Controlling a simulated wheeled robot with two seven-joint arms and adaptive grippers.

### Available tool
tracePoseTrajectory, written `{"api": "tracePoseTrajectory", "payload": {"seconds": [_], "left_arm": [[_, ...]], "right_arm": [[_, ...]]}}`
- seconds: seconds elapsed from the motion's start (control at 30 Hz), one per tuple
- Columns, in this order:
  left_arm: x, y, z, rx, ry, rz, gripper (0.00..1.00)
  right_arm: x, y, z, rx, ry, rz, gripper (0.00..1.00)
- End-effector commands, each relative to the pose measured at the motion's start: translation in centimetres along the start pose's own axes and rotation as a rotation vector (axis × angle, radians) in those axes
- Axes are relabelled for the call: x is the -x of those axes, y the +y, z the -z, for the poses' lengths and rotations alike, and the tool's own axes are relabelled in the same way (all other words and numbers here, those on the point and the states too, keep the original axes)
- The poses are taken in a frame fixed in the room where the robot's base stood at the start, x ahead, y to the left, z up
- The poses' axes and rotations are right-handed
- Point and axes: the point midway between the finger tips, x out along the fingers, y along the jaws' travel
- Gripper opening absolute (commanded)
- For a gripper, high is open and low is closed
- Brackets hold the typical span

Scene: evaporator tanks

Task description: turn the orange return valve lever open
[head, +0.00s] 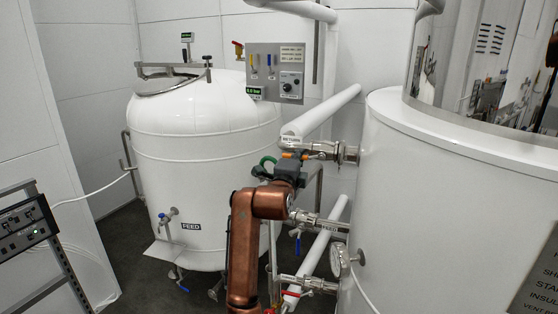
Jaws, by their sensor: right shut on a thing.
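The orange return valve lever (291,155) shows as a small orange strip on the steel return pipe fitting (325,150), just below a label reading RETURN (291,139). My right gripper (292,163), dark grey at the end of a copper-coloured arm, reaches up to this lever and is shut on it. The fingers hide most of the lever, so its exact angle is hard to tell. My left gripper is not in view.
A white FEED tank (200,130) stands left, with a control panel (276,72) beside it. A large white tank (450,210) closes the right side. White pipes (325,112), a blue-levered valve (297,240) and a gauge (338,259) crowd the space near my arm.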

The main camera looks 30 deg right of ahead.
Motion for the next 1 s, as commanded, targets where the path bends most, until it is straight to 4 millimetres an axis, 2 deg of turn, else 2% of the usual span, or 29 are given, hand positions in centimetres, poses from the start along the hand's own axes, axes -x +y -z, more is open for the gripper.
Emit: {"api": "tracePoseTrajectory", "payload": {"seconds": [0.2,0.53,0.57,0.8,1.0], "left_arm": [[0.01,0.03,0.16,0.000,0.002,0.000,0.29],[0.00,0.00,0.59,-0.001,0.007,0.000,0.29],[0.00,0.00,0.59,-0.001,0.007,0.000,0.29],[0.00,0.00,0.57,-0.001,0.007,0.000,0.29],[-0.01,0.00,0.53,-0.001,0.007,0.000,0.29]], "right_arm": [[-0.24,-0.42,1.30,-0.026,0.016,0.006,0.00],[-0.23,-0.52,1.31,-0.028,0.016,0.008,0.00],[-0.22,-0.53,1.30,-0.028,0.016,0.008,0.12],[-0.21,-0.40,1.20,-0.026,0.015,0.005,0.29],[-0.21,-0.30,1.13,-0.025,0.014,0.003,0.29]]}}
